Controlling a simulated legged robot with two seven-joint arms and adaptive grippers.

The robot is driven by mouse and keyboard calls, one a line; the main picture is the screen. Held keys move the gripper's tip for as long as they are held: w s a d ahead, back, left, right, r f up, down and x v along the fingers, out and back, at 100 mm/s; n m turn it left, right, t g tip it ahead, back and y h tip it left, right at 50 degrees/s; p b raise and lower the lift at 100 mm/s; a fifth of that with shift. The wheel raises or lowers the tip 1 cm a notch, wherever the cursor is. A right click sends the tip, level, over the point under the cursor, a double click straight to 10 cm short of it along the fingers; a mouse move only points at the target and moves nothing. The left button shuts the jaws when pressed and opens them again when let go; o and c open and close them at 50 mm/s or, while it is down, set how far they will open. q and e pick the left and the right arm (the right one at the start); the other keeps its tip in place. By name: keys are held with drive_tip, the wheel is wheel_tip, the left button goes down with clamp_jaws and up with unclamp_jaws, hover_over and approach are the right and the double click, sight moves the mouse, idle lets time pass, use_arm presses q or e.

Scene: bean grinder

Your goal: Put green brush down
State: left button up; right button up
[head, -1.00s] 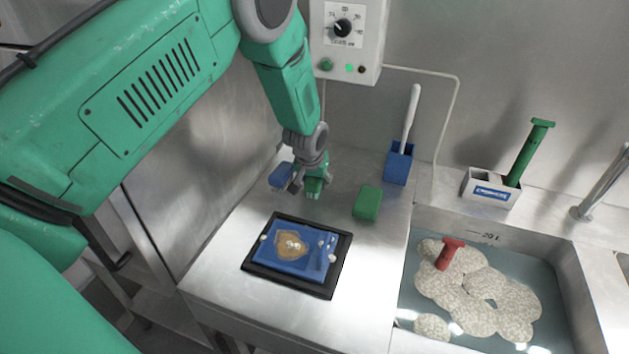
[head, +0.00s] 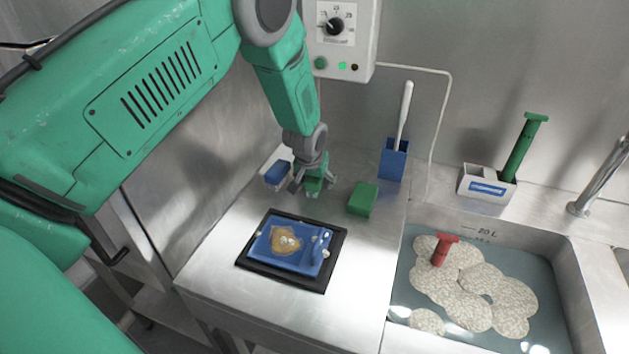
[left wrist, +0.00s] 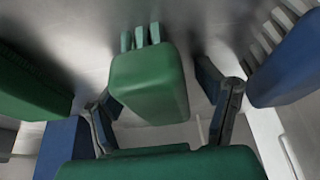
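The green brush (left wrist: 150,85) is in the middle of the left wrist view, its pale green bristles towards the steel surface. In the head view it shows as a small green piece (head: 314,187) under my left gripper (head: 313,183), low over the steel worktop. The two fingers of my left gripper (left wrist: 168,108) stand apart on either side of the brush, with a clear gap on the right. The bristle contact with the worktop is hard to make out. My right gripper is not in view.
A blue brush (head: 277,172) is left of my gripper and a green block (head: 363,199) right of it. A black tray (head: 322,278) with a blue board (head: 263,243) lies in front. A blue holder (head: 392,166) stands behind; a water-filled sink (head: 542,290) is at right.

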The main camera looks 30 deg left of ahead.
use_arm(q)
drive_tip(key=shift+s+d+f, duration=0.3)
drive_tip(key=shift+s+d, duration=0.1)
drive_tip(key=shift+d, duration=0.15)
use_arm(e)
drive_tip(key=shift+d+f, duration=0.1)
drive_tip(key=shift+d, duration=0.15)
use_arm(q)
drive_tip(key=shift+a, duration=0.3)
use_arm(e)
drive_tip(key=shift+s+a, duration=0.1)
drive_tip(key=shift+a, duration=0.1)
use_arm(q)
drive_tip(key=shift+r, duration=0.2)
drive_tip(key=w+v, duration=0.1)
drive_tip(key=v, duration=1.3)
drive_tip(key=shift+a+r, duration=0.35)
